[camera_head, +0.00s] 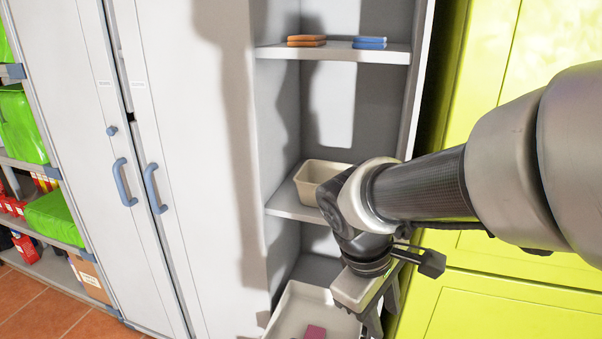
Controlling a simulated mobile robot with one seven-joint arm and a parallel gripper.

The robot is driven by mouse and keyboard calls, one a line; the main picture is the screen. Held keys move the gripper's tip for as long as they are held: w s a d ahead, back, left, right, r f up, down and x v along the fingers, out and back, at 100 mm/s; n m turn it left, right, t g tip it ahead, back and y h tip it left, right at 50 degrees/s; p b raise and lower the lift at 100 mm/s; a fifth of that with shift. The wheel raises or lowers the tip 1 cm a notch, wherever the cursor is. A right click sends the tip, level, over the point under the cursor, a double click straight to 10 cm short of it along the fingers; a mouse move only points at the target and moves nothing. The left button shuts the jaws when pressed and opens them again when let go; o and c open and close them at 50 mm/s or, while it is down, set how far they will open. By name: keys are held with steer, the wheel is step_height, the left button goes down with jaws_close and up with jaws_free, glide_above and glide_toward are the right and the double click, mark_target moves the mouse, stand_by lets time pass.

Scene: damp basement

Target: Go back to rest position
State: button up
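My gripper (382,312) is at the lower middle right, in front of the open shelf unit and pointing down. Its dark fingers show only in part, and I cannot tell whether they are open or shut. A light beige piece (350,290) shows right beside the fingers; I cannot tell whether it is held or lies behind them. My arm reaches in from the right edge and hides part of the shelves.
A beige bin (311,180) stands on the middle shelf (285,207). A larger pale tray (291,312) with a dark pink item (315,332) is below. Orange (306,41) and blue cloths (369,43) lie on the top shelf. Grey cabinet doors (185,120) are left, a yellow-green cabinet (480,300) right.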

steer(key=s+r+m+t+y+p, duration=0.1)
steer(key=r+m+p, duration=0.3)
steer(key=r+p, duration=0.5)
steer(key=s+r+m+t+y+p, duration=0.2)
steer(key=r+m+p, duration=0.3)
steer(key=r, duration=1.2)
steer(key=s+t+p, duration=0.1)
steer(key=p, duration=0.3)
steer(key=shift+s+d+r, duration=0.2)
steer(key=shift+d+r, duration=0.1)
